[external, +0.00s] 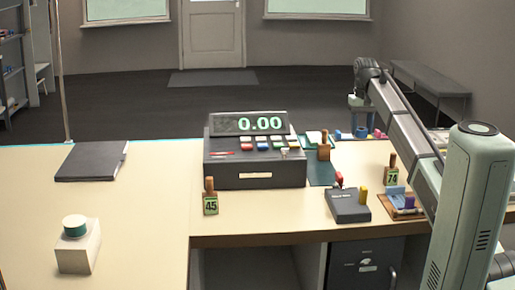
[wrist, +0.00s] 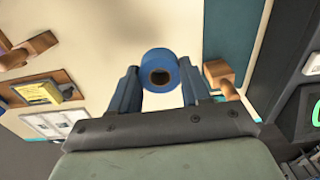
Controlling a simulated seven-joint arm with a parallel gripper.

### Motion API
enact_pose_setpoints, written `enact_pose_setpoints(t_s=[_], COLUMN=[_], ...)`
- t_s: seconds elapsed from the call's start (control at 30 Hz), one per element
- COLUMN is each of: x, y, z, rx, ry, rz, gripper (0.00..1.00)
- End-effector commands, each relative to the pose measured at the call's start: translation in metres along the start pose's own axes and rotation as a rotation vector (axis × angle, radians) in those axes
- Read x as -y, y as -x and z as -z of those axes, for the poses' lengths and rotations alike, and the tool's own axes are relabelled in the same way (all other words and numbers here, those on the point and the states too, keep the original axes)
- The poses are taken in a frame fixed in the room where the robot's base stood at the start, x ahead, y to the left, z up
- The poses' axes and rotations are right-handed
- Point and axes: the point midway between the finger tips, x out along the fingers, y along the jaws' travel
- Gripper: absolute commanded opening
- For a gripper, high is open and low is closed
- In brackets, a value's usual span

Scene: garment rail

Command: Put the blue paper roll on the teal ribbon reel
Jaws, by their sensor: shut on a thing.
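The blue paper roll (wrist: 162,68) is between the two fingers of my gripper (wrist: 160,80) in the wrist view, its open end with a dark core facing the camera. My gripper is shut on it. In the external view my gripper (external: 361,108) hangs over the back right of the counter, right of the cash register; whether the blue patch below it is the roll, I cannot tell. The teal ribbon reel (external: 75,226) sits on a white block (external: 78,252) at the front left of the counter, far from my gripper. The reel is not in the wrist view.
The cash register (external: 255,155) stands mid-counter, between my gripper and the reel. A number stand marked 45 (external: 210,197), a black stamp pad (external: 348,205), a wooden-handled stamp (external: 324,147) and a stand marked 74 (external: 392,172) are nearby. A dark folder (external: 92,161) lies left; counter around the reel is clear.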

Motion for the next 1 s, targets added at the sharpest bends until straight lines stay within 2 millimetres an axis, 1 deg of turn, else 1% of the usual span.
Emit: enact_pose_setpoints(t_s=[0.03, 0.27, 0.37, 0.47, 0.63, 0.77, 0.8, 0.87, 0.9, 0.97, 1.0], x=[0.01, 0.05, 0.074, 0.105, 0.172, 0.224, 0.239, 0.263, 0.279, 0.302, 0.318], y=[0.002, 0.007, 0.01, 0.013, 0.019, 0.024, 0.026, 0.028, 0.029, 0.031, 0.033], z=[0.004, 0.011, 0.013, 0.015, 0.012, 0.005, 0.003, -0.002, -0.005, -0.011, -0.016], rx=[0.0, 0.001, 0.001, 0.001, 0.002, 0.002, 0.002, 0.002, 0.002, 0.002, 0.002], ry=[-0.002, -0.024, -0.033, -0.042, -0.058, -0.07, -0.073, -0.079, -0.081, -0.086, -0.089], rz=[0.0, 0.0, 0.0, 0.0, 0.0, 0.001, 0.0, 0.001, 0.001, 0.001, 0.001], gripper=[0.18, 0.18, 0.18, 0.18, 0.18, 0.18, 0.18, 0.18, 0.18, 0.18, 0.18])
